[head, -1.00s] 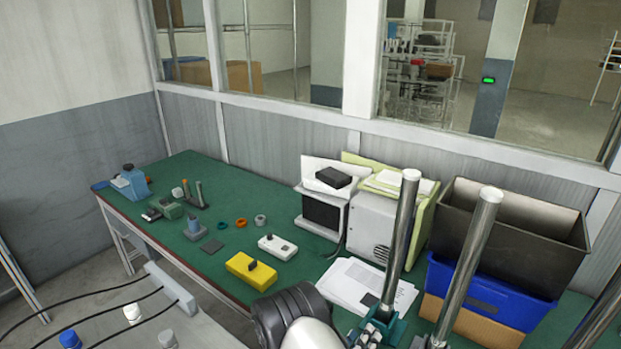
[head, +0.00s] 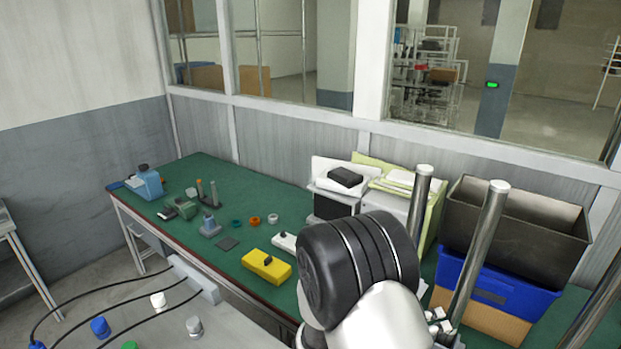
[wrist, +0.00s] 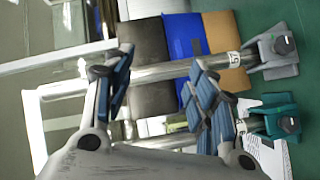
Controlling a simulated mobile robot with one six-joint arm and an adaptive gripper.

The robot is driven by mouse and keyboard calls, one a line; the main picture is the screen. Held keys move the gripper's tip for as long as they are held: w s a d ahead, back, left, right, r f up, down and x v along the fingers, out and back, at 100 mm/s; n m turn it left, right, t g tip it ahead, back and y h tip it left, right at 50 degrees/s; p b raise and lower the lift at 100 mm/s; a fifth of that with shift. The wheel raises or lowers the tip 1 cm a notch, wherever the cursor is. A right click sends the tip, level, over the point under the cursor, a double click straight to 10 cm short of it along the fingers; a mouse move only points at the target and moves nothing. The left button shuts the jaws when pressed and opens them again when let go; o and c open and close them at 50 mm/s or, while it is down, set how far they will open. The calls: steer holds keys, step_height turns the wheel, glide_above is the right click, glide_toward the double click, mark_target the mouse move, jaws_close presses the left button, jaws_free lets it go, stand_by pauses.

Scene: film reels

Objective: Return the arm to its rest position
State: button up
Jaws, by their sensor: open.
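My gripper (wrist: 165,92) shows in the wrist view with its two blue-padded fingers spread apart and nothing between them. Behind the fingers stand metal posts (wrist: 150,73), whose clamp-like bases are at the right of that view. In the head view my black and white arm rises at the lower middle, in front of the bench. It hides part of the white box and the papers.
The green bench (head: 300,200) carries a yellow block (head: 267,265), small tools and rings at its left. A black bin (head: 520,230) sits above a blue bin (head: 495,284) at the right. Two metal posts (head: 480,250) stand close to my arm. A grey surface with cables lies lower left.

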steer(key=s+d+r+m+g+y, duration=0.1)
steer(key=s+r+g+y, duration=0.25)
steer(key=s, duration=0.45)
steer(key=s+d+r+m+g+y, duration=0.1)
steer(key=s+r+g+y, duration=0.2)
steer(key=s+r, duration=0.3)
steer(key=s+a+r+n+t+y, duration=0.2)
steer(key=s+a+r+t+y, duration=0.2)
steer(key=a, duration=0.8)
steer(key=s+t+y, duration=0.2)
steer(key=s+y, duration=0.2)
steer(key=y, duration=0.1)
steer(key=shift+r+n, duration=0.2)
steer(key=shift+n, duration=0.2)
steer(key=shift+a+y, duration=0.1)
steer(key=shift+y, duration=0.15)
